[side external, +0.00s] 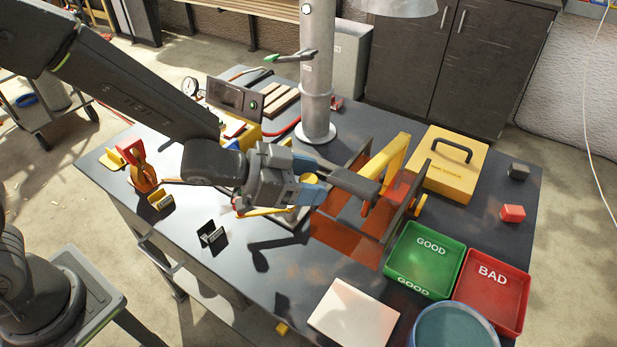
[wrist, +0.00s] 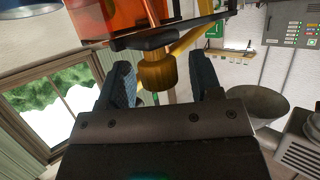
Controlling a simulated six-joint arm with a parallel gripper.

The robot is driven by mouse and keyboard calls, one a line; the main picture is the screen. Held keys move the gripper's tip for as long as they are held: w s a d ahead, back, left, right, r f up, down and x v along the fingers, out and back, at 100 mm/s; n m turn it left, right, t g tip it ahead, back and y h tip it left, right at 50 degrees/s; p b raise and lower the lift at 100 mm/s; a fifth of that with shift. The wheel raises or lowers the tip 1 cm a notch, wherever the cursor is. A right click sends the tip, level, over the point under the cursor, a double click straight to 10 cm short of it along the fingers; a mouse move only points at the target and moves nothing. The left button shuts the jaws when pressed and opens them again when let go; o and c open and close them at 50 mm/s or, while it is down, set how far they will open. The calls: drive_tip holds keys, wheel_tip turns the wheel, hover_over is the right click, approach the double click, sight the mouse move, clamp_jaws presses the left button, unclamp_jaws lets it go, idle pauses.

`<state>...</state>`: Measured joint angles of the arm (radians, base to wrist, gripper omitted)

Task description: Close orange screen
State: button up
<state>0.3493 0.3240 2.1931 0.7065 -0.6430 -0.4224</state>
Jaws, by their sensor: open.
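The orange screen (side external: 345,237) is a see-through panel at the front of a dark-framed fixture near the table's middle. In the wrist view its orange sheet (wrist: 100,18) shows at the top left. A yellow knob (side external: 311,178) sits at the left end of a dark bar (side external: 350,181) on the fixture. My gripper (side external: 305,178) is open at the knob. In the wrist view the knob (wrist: 157,72) lies between my two blue fingers, with a gap on each side. How far the fingers reach along the knob is unclear.
A yellow arch (side external: 393,160) rises over the fixture. A green tray (side external: 428,262), a red tray (side external: 492,292) and a yellow case (side external: 449,166) stand to its right. A grey post (side external: 317,75) stands behind. A pale block (side external: 353,314) lies in front.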

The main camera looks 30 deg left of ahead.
clamp_jaws()
idle(0.5)
drive_tip(key=shift+a, duration=0.15)
drive_tip(key=a, duration=2.1)
drive_tip(key=shift+a, duration=0.15)
unclamp_jaws()
drive_tip(key=v, duration=1.3)
drive_tip(key=shift+s+a+r, duration=0.2)
drive_tip(key=shift+s, duration=0.1)
